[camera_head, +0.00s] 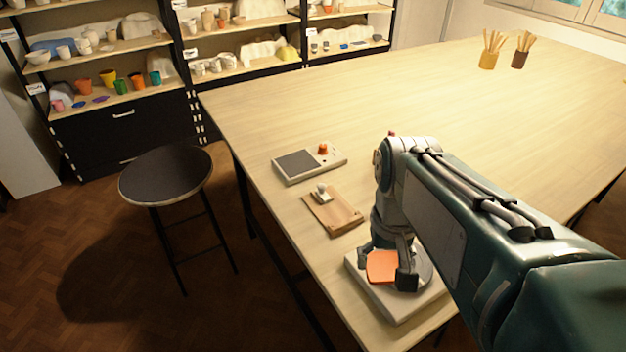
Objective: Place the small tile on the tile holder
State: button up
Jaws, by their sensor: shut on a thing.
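A small orange tile (381,267) is between the fingers of my gripper (388,268), which is shut on it. The tile shows its flat face and is over a white base with a grey round plate (425,272) at the table's near left edge. I cannot tell whether the tile touches that plate. A wooden board (345,219) with a small pale upright piece (321,193) lies just beyond, up and left of my gripper. I cannot tell for sure which of these is the tile holder. My arm hides part of the round plate.
A flat white device with a dark panel (297,164) and orange knob (323,149) lies beyond the board. Two cups of wooden tools (489,58) (521,57) stand far right. A black stool (166,175) is left of the table (400,95). The table's middle is clear.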

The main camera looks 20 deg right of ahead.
jog(key=w+d+n, duration=0.3)
jog(key=w+d, duration=0.5)
jog(key=w, duration=0.4)
jog(key=w+d+n, duration=0.3)
jog(key=w+d, duration=0.6)
jog(key=w, duration=0.2)
send_over(336, 213)
jog(key=f, duration=0.8)
jog(key=shift+d+f, duration=0.3)
jog(key=shift+a+f, duration=0.15)
jog(key=shift+f, duration=0.8)
jog(key=shift+a+f, duration=0.15)
jog(key=shift+f, duration=0.75)
jog(key=o, duration=1)
jog(key=shift+f, duration=0.1)
jog(key=shift+o, duration=0.2)
